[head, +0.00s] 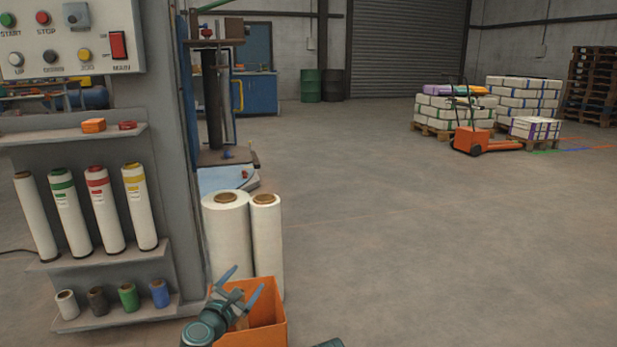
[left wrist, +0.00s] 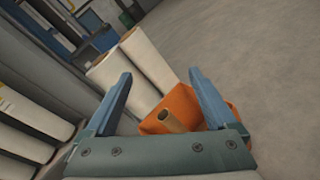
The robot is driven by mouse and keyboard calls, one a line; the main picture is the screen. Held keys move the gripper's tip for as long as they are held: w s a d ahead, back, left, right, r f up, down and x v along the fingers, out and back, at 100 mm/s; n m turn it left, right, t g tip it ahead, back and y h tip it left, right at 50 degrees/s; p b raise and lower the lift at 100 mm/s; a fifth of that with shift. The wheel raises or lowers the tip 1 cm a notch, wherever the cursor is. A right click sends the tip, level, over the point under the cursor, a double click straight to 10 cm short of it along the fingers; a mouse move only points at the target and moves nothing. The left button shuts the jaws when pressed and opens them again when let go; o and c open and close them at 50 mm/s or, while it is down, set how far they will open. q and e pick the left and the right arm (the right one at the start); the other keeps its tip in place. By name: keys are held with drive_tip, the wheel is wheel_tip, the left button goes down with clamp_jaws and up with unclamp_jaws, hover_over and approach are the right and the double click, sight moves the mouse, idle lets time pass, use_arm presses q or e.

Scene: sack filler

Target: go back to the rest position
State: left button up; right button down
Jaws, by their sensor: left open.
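My left gripper (head: 240,283) is open at the bottom of the head view, in front of an orange bin (head: 272,322). Its two blue fingers stand apart with nothing held between them, and they also show in the left wrist view (left wrist: 160,95). In that view the orange bin (left wrist: 178,98) with a brown cardboard tube (left wrist: 170,121) in it lies beyond the fingers. A small dark teal piece at the bottom edge of the head view may be part of my right arm. The right gripper's fingers are not visible.
A grey machine post with shelves (head: 103,262) of film rolls and thread spools stands at the left, under a control panel (head: 70,40). Two large white rolls (head: 228,235) stand behind the bin. An orange pallet jack (head: 470,138) and stacked sacks are far right. The floor (head: 430,240) between is clear.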

use_arm(q)
drive_tip(key=s+d+f+m+g+h, duration=0.1)
drive_tip(key=s+d+f+m+g, duration=0.3)
drive_tip(key=f+m, duration=0.4)
drive_tip(key=s+d+f+m+g, duration=0.3)
drive_tip(key=s+f+m+g, duration=0.25)
drive_tip(key=m, duration=0.55)
drive_tip(key=s+a+f+m+g+y+p, duration=0.1)
drive_tip(key=s+a+f+m+g+y, duration=0.45)
drive_tip(key=s+a+m, duration=0.35)
drive_tip(key=s+d+r+m+g+p, duration=0.1)
drive_tip(key=s+d+r+p, duration=0.1)
drive_tip(key=d+r+p, duration=0.35)
drive_tip(key=s+d+r+m+p, duration=0.1)
drive_tip(key=s+d+r+p, duration=0.15)
drive_tip(key=r+p, duration=0.65)
drive_tip(key=s+d+r+m+g+p, duration=0.1)
drive_tip(key=s+d+r+p, duration=0.1)
drive_tip(key=d+r+p, duration=0.4)
wheel_tip(320, 180, up, 38)
drive_tip(key=a+p, duration=0.1)
drive_tip(key=p, duration=3.6)
drive_tip(key=shift+a+f+y, duration=0.15)
drive_tip(key=shift+a+y, duration=0.1)
drive_tip(key=shift+y, duration=0.1)
drive_tip(key=shift+w+f, duration=0.1)
